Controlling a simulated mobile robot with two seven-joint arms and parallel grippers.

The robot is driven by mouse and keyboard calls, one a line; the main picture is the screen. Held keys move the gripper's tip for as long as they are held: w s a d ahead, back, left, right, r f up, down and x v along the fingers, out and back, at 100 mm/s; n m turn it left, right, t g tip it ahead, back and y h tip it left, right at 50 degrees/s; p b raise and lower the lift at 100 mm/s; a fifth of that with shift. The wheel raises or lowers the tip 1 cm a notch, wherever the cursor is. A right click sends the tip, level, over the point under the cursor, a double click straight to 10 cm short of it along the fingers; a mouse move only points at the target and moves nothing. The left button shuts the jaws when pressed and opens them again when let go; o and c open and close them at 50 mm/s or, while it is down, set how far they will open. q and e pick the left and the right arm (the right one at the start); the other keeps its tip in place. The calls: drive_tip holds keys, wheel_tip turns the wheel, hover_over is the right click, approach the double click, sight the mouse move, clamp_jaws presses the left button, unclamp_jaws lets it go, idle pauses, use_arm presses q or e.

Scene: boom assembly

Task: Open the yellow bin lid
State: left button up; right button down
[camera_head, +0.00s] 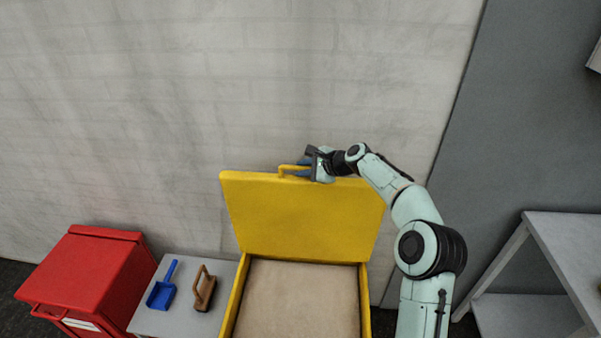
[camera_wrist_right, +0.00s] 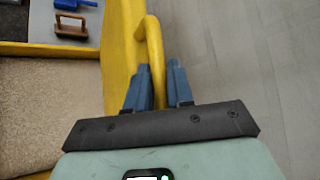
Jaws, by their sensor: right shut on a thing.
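The yellow bin (camera_head: 365,300) stands in the middle of the head view, with a flat beige surface inside it. Its lid (camera_head: 300,215) is raised and stands roughly upright at the back of the bin. The lid's yellow handle (camera_head: 284,170) is at its top edge. My right gripper (camera_head: 302,169) is at that edge. In the right wrist view, the two blue fingers (camera_wrist_right: 160,85) are on either side of the handle (camera_wrist_right: 154,55), shut on it. My left gripper is in neither view.
A red bin (camera_head: 95,270) stands at the left. A pale wall (camera_head: 200,90) rises behind the lid. A grey-white table (camera_head: 570,245) stands at the right.

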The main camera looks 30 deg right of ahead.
idle(0.3)
drive_tip(key=c, duration=1.1)
unclamp_jaws()
drive_tip(key=shift+s+d+r, duration=0.2)
drive_tip(key=shift+s, duration=0.15)
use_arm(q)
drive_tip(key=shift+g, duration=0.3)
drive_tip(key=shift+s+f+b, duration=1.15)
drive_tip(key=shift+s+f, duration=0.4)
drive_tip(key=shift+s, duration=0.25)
use_arm(e)
drive_tip(key=v, duration=1.2)
drive_tip(key=shift+s+r, duration=0.2)
drive_tip(key=shift+s, duration=0.05)
drive_tip(key=shift+d, duration=0.1)
